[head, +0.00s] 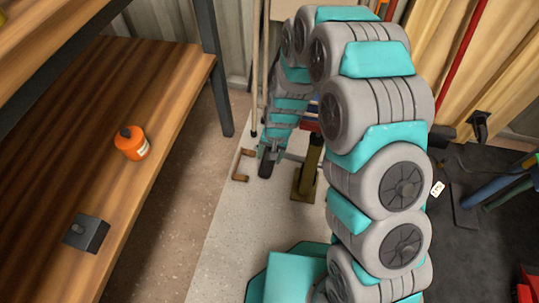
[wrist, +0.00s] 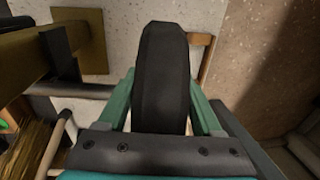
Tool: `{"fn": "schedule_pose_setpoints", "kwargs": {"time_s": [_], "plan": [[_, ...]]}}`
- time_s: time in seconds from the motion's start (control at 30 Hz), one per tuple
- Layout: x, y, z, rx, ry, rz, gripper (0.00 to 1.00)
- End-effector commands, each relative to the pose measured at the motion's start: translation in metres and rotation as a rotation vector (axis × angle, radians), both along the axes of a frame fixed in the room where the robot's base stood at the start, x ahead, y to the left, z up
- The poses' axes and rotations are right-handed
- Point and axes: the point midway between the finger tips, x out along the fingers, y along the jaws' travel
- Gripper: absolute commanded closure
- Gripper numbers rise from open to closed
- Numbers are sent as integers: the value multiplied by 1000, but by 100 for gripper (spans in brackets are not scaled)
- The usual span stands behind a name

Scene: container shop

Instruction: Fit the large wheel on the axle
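The large wheel (wrist: 162,80) is black and shows edge-on, upright between my gripper's two green fingers in the wrist view. My gripper (wrist: 165,95) is closed against both sides of it. In the head view the dark wheel (head: 267,163) hangs low below my arm's far end. A grey axle (wrist: 78,90) runs from an olive stand (wrist: 20,72) toward the wheel's left side; its end goes behind the left finger. I cannot tell whether the axle enters the wheel. In the head view the olive stand (head: 307,172) is just right of the wheel.
A brown bracket (head: 241,165) is on the floor just left of the wheel. A wooden bench (head: 150,90) at left carries an orange canister (head: 131,143) and a dark grey block (head: 86,233). Red and blue-green items lie at far right.

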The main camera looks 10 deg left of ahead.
Motion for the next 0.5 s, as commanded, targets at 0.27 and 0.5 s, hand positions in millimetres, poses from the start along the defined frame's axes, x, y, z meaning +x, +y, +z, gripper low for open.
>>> {"fn": "schedule_pose_setpoints", "kwargs": {"time_s": [0.27,0.5], "plan": [[0,0,0,0,1,0,10],[0,0,2,0,1,0,10]]}}
